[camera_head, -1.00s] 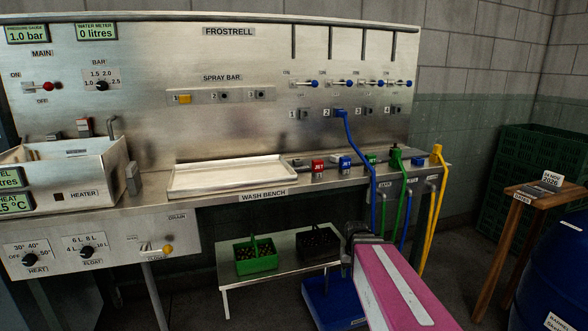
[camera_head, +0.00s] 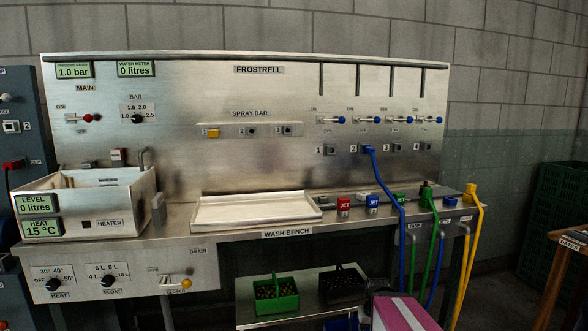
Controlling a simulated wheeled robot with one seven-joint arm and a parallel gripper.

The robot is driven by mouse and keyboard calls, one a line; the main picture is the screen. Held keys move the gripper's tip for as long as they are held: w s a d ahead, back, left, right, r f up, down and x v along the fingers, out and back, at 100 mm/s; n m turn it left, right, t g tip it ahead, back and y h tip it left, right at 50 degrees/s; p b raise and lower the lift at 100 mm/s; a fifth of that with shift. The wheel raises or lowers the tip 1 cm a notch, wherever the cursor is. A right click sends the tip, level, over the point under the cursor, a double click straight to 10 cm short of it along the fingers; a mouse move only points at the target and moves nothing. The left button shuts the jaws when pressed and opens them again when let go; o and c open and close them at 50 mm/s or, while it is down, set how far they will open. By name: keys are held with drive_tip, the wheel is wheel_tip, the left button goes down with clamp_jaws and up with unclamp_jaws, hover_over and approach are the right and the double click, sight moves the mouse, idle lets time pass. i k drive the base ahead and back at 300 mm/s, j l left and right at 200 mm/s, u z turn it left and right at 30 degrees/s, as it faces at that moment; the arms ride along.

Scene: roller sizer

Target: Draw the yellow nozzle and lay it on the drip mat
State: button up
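The yellow nozzle (camera_head: 470,191) stands upright at the right end of the wash bench, in the holder row. A yellow hose (camera_head: 467,262) hangs down from it. The green nozzle (camera_head: 427,193) is beside it to the left. I cannot clearly make out which surface is the drip mat; a pale shallow tray (camera_head: 258,226) lies empty on the bench. My gripper's fingers are not in view.
A blue hose (camera_head: 402,230) is plugged into the back panel and hangs across the bench front. Red (camera_head: 344,204) and blue (camera_head: 372,202) JET blocks sit right of the tray. A low shelf holds a green crate (camera_head: 275,304) and a dark crate. A wooden stool (camera_head: 560,262) stands at right.

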sight(211, 134)
drive_tip(key=u, duration=1.3)
